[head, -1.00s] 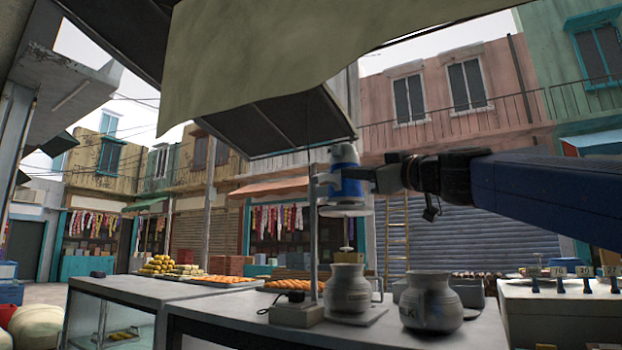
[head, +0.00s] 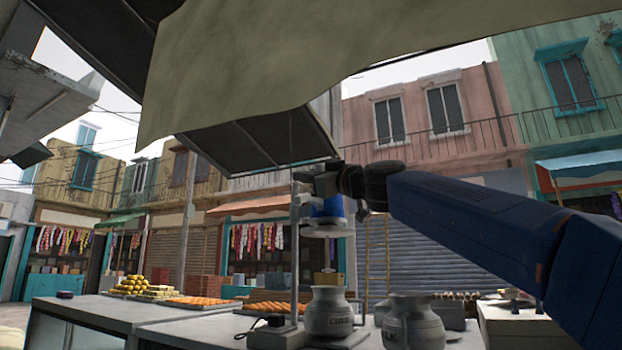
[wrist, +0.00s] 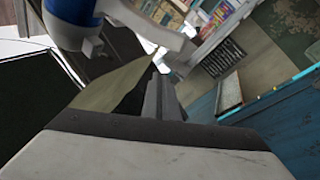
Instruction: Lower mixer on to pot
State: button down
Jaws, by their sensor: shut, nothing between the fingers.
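The mixer (head: 325,212) has a blue and white motor body on a thin upright stand (head: 295,250). It hangs above the grey pot marked CURD (head: 329,314), with a clear gap between the mixer's underside and the pot's rim. My gripper (head: 322,180) is at the mixer's top, overlapping it in the head view; I cannot tell if they touch. In the wrist view my gripper's fingers (wrist: 161,82) are shut together and empty. The mixer's blue and white body (wrist: 78,22) is at the upper left there, beside the fingers.
A second grey pot, marked MILK (head: 413,325), stands right of the curd pot on the counter. Trays of orange food (head: 208,301) and stacked yellow food (head: 130,285) lie to the left. A cloth awning (head: 250,80) hangs overhead.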

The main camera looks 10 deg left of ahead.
jog(key=shift+w+d+f, duration=0.1)
jog(key=shift+w+f, duration=0.4)
jog(key=shift+f, duration=0.35)
jog(key=shift+w+d+f, duration=0.1)
jog(key=shift+w+f, duration=0.35)
jog(key=shift+f, duration=0.35)
